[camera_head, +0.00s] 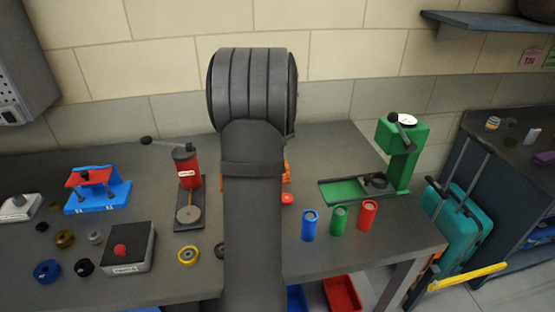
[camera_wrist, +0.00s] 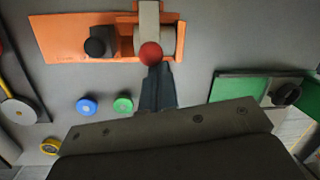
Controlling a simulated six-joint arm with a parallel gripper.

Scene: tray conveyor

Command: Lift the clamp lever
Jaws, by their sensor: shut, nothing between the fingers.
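An orange clamp base (camera_wrist: 75,40) lies on the bench near the top of the wrist view. It carries a black knob (camera_wrist: 99,42) on the left and a pale grey lever (camera_wrist: 148,15) ending in a red ball (camera_wrist: 150,53). My gripper (camera_wrist: 157,70) is shut and empty, its dark fingertips just below the red ball in the picture. I cannot tell whether they touch it. In the head view my arm hides most of the clamp; only an orange edge (camera_head: 287,172) shows, and my fingers are hidden.
Blue (camera_wrist: 87,105) and green (camera_wrist: 123,105) round pieces lie left of my fingers. A red press (camera_head: 187,170) stands left and a green press (camera_head: 404,155) right. Blue (camera_head: 309,225), green (camera_head: 338,220) and red (camera_head: 368,215) cylinders stand near the bench's front right.

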